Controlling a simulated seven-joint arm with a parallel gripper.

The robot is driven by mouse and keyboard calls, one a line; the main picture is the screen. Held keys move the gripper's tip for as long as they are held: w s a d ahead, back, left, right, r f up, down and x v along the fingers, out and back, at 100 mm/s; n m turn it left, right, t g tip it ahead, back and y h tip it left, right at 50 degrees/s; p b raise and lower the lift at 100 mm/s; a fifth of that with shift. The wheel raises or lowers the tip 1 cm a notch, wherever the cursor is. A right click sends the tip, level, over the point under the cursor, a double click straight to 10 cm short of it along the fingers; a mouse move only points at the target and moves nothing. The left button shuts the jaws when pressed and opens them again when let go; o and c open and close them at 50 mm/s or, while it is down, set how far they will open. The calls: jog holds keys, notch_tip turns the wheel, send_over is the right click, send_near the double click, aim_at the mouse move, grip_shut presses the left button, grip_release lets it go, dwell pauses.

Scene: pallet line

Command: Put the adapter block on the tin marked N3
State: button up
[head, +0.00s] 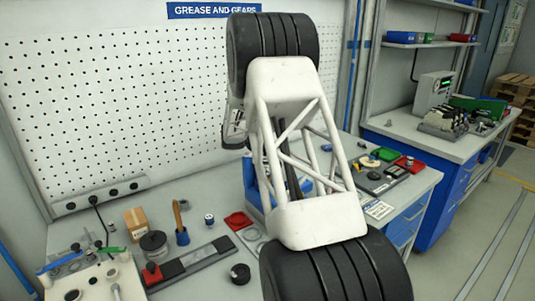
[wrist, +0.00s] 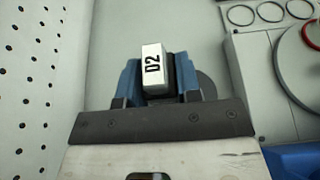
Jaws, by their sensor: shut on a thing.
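In the wrist view my gripper (wrist: 158,80) has its blue fingers closed on both sides of a small pale block (wrist: 152,62). In the head view my arm hides the gripper and the block. No marking N3 is readable in either view. A dark round container (head: 153,244) stands at the left of the bench, with no mark that I can read.
A perforated board (head: 110,110) rises behind. A tray with green and red parts (head: 372,184) lies right of my arm.

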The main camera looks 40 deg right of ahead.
jog(key=shift+f, duration=2.45)
jog(key=shift+f, duration=0.1)
jog(key=o, duration=0.9)
jog(key=shift+o, duration=0.2)
jog(key=v, duration=1.2)
jog(key=shift+a, duration=0.1)
